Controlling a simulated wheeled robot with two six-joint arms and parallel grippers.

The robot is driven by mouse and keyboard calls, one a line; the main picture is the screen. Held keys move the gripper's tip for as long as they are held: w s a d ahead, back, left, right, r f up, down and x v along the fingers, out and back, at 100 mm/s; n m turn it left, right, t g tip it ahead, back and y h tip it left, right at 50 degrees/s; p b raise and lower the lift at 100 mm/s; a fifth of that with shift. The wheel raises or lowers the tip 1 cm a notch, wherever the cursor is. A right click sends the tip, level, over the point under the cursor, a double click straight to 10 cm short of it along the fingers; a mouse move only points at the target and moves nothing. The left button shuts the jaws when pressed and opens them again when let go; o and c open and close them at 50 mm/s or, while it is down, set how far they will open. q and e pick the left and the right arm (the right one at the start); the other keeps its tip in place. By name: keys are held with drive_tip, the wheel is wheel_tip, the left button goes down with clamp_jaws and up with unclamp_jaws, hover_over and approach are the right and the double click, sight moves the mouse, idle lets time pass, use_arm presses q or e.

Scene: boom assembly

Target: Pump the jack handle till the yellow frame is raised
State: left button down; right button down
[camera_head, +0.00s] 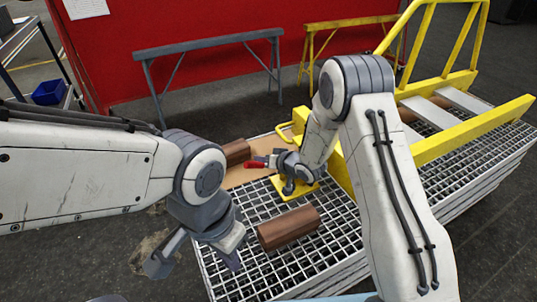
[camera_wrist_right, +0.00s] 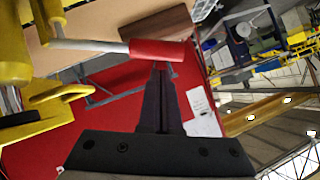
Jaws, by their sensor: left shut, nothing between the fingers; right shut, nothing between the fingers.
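The jack handle has a red grip (camera_head: 255,163) on a pale rod; the grip also shows in the right wrist view (camera_wrist_right: 160,51). My right gripper (camera_head: 275,160) is shut and empty, its fingertips (camera_wrist_right: 162,70) close to the red grip; I cannot tell whether they touch. The jack's yellow base (camera_head: 290,190) stands on the grating, partly hidden by my right gripper. The yellow frame (camera_head: 460,135) lies along the grating on the right; whether it is raised is unclear. My left gripper (camera_head: 232,260) is shut and empty, at the grating's near left edge.
A brown block (camera_head: 290,228) lies on the grating (camera_head: 480,165) in front of the jack; another (camera_head: 236,151) is behind the handle. A grey trestle (camera_head: 210,45) and a yellow trestle (camera_head: 345,25) stand behind, before a red wall. A blue bin (camera_head: 48,92) is far left.

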drive_tip(key=shift+a+f, duration=0.25)
drive_tip(key=shift+f, duration=0.15)
drive_tip(key=shift+f, duration=0.1)
drive_tip(key=shift+s+a+f+n+t+h+b, duration=0.2)
drive_tip(key=shift+a+f+n+h+b, duration=0.3)
drive_tip(key=shift+f+b, duration=1.2)
drive_tip(key=shift+s+a+f+n+t+h+b, duration=0.1)
drive_tip(key=shift+s+a+f+n+h+b, duration=0.35)
drive_tip(key=shift+f+b, duration=1.25)
drive_tip(key=shift+s+a+f+n+t+h+b, duration=0.1)
drive_tip(key=shift+a+f+n+h+b, duration=0.35)
drive_tip(key=shift+f+b, duration=1.25)
drive_tip(key=shift+a+r+b, duration=0.2)
drive_tip(key=shift+a+b, duration=0.05)
drive_tip(key=shift+b, duration=0.3)
drive_tip(key=shift+s+f, duration=0.15)
drive_tip(key=shift+f, duration=0.05)
drive_tip(key=s+d+r+p, duration=0.2)
drive_tip(key=s+r+p, duration=0.1)
drive_tip(key=s+r, duration=0.5)
wheel_tip(320, 180, up, 2)
drive_tip(key=shift+s+r, duration=0.15)
drive_tip(key=shift+s, duration=0.15)
